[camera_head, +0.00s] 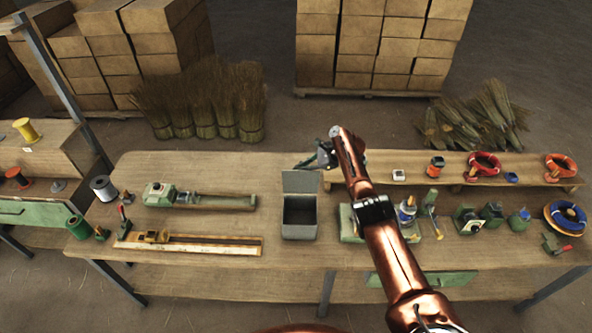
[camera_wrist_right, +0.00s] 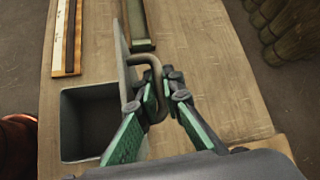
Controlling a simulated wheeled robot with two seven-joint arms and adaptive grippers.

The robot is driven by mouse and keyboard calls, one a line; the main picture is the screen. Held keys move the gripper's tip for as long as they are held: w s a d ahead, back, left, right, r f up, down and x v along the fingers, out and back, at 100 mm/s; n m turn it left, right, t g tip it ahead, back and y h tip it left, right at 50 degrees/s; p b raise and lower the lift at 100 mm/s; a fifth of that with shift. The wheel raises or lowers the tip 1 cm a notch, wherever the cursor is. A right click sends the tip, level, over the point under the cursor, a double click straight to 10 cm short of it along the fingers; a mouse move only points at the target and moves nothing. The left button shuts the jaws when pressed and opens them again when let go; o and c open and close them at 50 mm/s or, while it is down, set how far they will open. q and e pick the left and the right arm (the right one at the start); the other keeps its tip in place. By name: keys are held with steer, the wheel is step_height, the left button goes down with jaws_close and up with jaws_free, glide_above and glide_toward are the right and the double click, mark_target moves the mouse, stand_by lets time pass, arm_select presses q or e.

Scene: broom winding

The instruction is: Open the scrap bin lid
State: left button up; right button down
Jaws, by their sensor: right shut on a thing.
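The scrap bin (camera_head: 300,229) is a grey metal box on the workbench, and its dark inside shows. Its lid (camera_head: 301,182) stands upright at the back edge of the bin. In the right wrist view the open bin (camera_wrist_right: 90,151) is at lower left, with the raised lid (camera_wrist_right: 122,58) seen nearly edge-on. A bent metal handle (camera_wrist_right: 150,66) sticks out from the lid. My right gripper (camera_wrist_right: 166,104) has its green-padded fingers at this handle, shut on it. In the head view my right gripper (camera_head: 318,160) is just behind the lid's upper right. My left gripper is not in view.
A green-based device (camera_head: 160,194) and a wooden ruled board (camera_head: 190,244) lie left of the bin. A raised shelf (camera_head: 455,177) with wire coils and small items stands at right. Broom bundles (camera_head: 205,105) stand behind the bench. The bench front near the bin is clear.

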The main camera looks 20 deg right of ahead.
steer(key=shift+w+d+r, duration=0.1)
steer(key=c, duration=2.3)
jaws_free()
steer(key=shift+c, duration=0.2)
steer(key=v, duration=1.2)
steer(key=shift+c, duration=0.4)
